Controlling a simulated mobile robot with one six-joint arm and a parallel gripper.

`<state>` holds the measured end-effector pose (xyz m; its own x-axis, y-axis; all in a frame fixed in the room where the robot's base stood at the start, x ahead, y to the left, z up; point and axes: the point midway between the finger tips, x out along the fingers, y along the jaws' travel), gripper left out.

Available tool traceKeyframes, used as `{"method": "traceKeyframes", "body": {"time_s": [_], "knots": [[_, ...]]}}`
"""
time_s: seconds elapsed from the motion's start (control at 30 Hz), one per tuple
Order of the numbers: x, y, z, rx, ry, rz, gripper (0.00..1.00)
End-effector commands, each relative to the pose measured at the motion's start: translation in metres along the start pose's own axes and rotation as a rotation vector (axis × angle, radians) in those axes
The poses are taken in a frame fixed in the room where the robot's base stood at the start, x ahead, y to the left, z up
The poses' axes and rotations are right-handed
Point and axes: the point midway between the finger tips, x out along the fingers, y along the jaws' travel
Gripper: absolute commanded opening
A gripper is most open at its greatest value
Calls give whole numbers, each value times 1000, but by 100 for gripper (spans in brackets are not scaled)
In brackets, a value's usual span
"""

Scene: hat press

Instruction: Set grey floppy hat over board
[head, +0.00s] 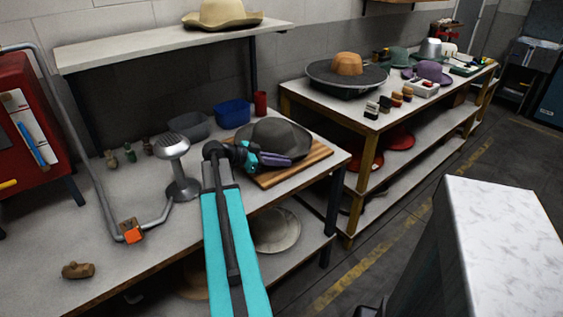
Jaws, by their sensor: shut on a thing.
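The grey floppy hat (277,134) has a rounded crown and a wide, drooping brim. It is at or just above the striped wooden board (312,161) on the near workbench; I cannot tell whether it touches the board. The board shows to the right of and in front of the hat. My gripper (277,160), with purple fingers, is at the hat's front brim and shut on it. The arm reaches in from the bottom of the view. The far part of the board is hidden by the hat.
A blue bin (232,113), a grey bin (183,126) and a red cup (260,104) stand behind the hat. A metal stand (178,168) and bent pipe are on the left. A second table (413,103) with hats is on the right. The bench's front left is mostly clear.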

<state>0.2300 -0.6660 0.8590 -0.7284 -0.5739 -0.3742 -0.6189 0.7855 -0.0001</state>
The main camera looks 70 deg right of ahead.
Motion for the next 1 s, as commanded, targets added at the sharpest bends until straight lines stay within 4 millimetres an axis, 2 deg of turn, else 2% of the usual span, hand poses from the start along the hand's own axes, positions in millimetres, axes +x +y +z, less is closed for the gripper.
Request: {"method": "traceKeyframes", "body": {"time_s": [0.57,0.6,0.73,1.0], "knots": [[2,0,4,1,1,0,0],[2,0,4,1,1,0,10],[2,0,4,1,0,0,31],[2,0,4,0,-1,1,31]]}}
